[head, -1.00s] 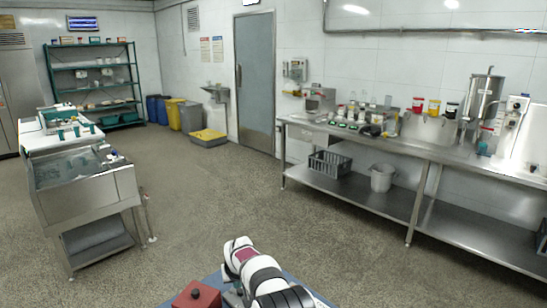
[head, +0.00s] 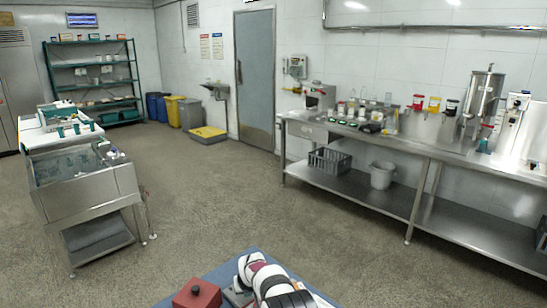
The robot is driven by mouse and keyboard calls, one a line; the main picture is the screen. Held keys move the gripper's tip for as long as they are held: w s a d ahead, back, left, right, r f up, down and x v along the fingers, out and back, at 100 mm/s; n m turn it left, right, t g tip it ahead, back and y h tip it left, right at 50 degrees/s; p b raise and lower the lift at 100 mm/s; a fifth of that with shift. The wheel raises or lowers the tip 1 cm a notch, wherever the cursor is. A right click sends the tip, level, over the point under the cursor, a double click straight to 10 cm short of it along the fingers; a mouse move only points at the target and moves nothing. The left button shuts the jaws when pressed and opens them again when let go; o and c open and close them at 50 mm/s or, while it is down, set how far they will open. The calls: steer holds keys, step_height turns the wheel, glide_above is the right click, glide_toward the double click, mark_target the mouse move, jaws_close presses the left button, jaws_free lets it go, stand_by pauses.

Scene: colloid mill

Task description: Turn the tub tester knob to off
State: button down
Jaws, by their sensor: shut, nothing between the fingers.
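I cannot pick out the tub tester knob for certain at this size. Candidates are a white panel with dark knob-like spots (head: 518,102) on the wall at the far right, a grey-white wall box (head: 297,67) right of the door, and a boxy steel appliance (head: 319,97) at the bench's left end. No knob setting can be read. My white and black arm is folded at the bottom centre, far from the bench. My gripper's fingertips cannot be made out in the view.
A long steel bench (head: 455,157) runs along the right wall, with jars and a tall steel cylinder (head: 484,98) on it. A black crate (head: 329,162) and a bucket (head: 381,175) stand on its lower shelf. A steel sink (head: 95,190) is left. The floor between is clear.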

steer(key=shift+w+a, duration=0.15)
steer(key=shift+w, duration=0.1)
stand_by(0.4)
steer(key=shift+s+a, duration=0.2)
steer(key=shift+a, duration=0.15)
steer(key=shift+s+a, duration=0.1)
steer(key=shift+a, duration=0.6)
steer(key=shift+s, duration=0.1)
stand_by(0.4)
steer(key=shift+s, duration=0.25)
step_height(320, 180, up, 6)
steer(key=shift+s+r, duration=0.1)
